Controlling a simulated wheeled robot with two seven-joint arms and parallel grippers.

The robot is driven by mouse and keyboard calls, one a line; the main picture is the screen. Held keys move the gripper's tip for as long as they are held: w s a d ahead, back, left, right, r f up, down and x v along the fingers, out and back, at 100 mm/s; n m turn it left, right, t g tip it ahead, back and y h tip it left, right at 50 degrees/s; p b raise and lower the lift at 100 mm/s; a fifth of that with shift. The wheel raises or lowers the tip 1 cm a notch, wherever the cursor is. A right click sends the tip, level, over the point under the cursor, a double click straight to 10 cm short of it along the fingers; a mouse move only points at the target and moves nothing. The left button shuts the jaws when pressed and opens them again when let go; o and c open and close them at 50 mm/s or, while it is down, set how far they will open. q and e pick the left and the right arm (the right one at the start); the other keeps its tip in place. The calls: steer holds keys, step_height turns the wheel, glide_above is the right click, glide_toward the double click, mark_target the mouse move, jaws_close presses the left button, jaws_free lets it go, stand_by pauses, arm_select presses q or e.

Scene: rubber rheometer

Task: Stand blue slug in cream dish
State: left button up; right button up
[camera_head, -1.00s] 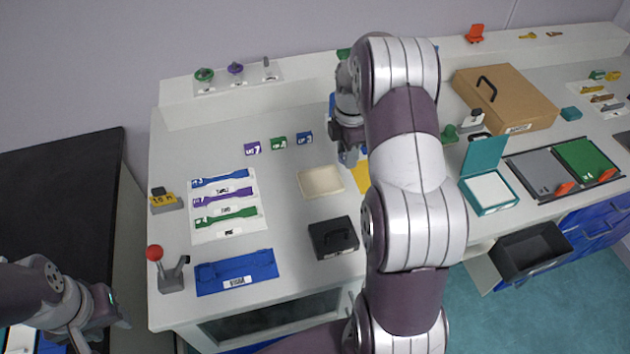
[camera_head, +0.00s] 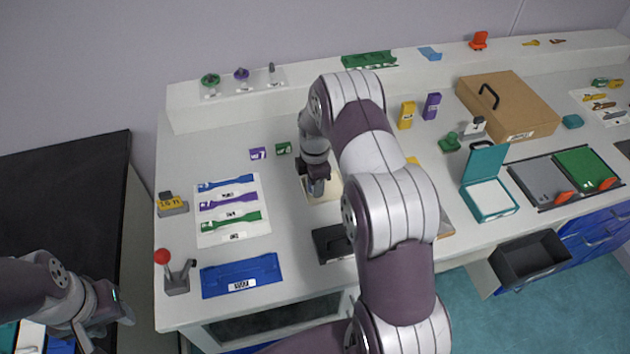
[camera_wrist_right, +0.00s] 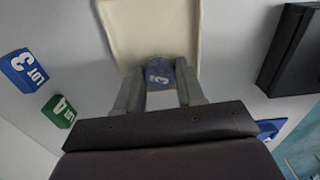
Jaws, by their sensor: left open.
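The cream dish (camera_head: 334,186) is a shallow square tray on the white bench, partly covered by my right gripper (camera_head: 317,191) in the head view. In the right wrist view the dish (camera_wrist_right: 150,28) lies just beyond the fingers. I cannot tell whether the slug touches the dish floor. In the head view the slug is hidden by the gripper. My left gripper (camera_head: 124,312) is open and empty at the lower left, away from the bench items.
Blue (camera_wrist_right: 29,68) and green (camera_wrist_right: 58,111) lot blocks stand beside the dish. A black case (camera_head: 330,243) lies in front of the dish. A card with dumbbell strips (camera_head: 232,232) lies to the left.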

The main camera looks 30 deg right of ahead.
steer(key=shift+o, duration=0.7)
steer(key=shift+r, duration=0.1)
steer(key=shift+w+r, duration=0.1)
steer(key=shift+r, duration=0.25)
step_height(320, 180, up, 11)
steer(key=b, duration=0.2)
steer(key=s+a+r+m, duration=0.1)
steer(key=s+a+m, duration=0.5)
steer(key=s+m, duration=0.2)
steer(key=s+a+r+m+t, duration=0.1)
steer(key=s+a+m, duration=0.5)
steer(key=s, duration=0.6)
steer(key=shift+m, duration=0.9)
